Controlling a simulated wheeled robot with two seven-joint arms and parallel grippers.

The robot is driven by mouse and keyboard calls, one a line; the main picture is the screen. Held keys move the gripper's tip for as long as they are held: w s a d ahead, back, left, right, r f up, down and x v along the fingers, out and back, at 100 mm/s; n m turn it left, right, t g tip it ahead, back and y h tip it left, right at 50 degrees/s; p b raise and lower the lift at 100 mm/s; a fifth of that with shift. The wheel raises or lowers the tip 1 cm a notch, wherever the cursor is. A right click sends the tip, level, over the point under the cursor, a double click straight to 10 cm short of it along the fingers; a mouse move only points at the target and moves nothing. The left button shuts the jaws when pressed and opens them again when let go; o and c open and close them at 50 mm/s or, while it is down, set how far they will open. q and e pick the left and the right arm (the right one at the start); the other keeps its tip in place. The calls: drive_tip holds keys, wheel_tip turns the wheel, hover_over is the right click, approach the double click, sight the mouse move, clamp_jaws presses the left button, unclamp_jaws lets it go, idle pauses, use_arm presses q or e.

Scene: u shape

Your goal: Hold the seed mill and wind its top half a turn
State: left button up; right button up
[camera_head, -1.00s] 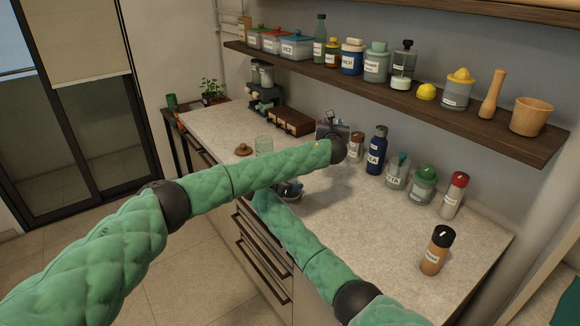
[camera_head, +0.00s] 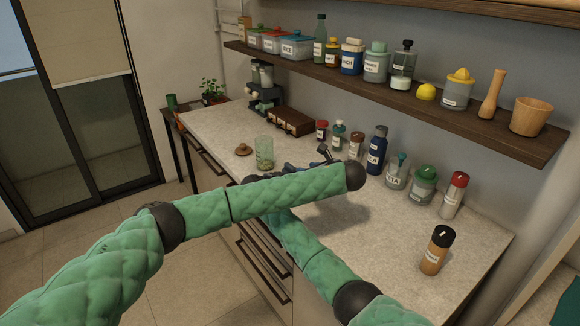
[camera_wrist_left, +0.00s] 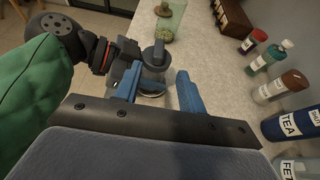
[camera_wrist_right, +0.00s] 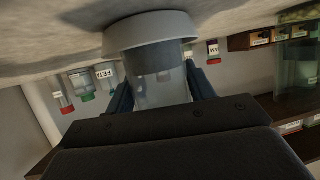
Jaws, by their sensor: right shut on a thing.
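The seed mill, with a grey round top (camera_wrist_left: 158,54) and a clear body (camera_wrist_right: 160,88) with a wide pale ring, stands on the counter. My right gripper (camera_wrist_right: 158,76) is shut on the clear body, one finger on each side. My left gripper (camera_wrist_left: 158,78) is open. Its blue fingers lie either side of the mill in its view, with a visible gap at the right finger; contact cannot be told.
A clear glass (camera_head: 264,153) with greenish contents stands beyond the mill, near a brown lid (camera_head: 243,150). A wooden drawer box (camera_head: 290,121) and several jars, including a blue TEA bottle (camera_head: 376,150), line the wall.

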sight(290, 165)
use_arm(q)
drive_tip(key=x, duration=1.1)
drive_tip(key=shift+w+a, duration=0.25)
drive_tip(key=shift+w, duration=0.05)
clamp_jaws()
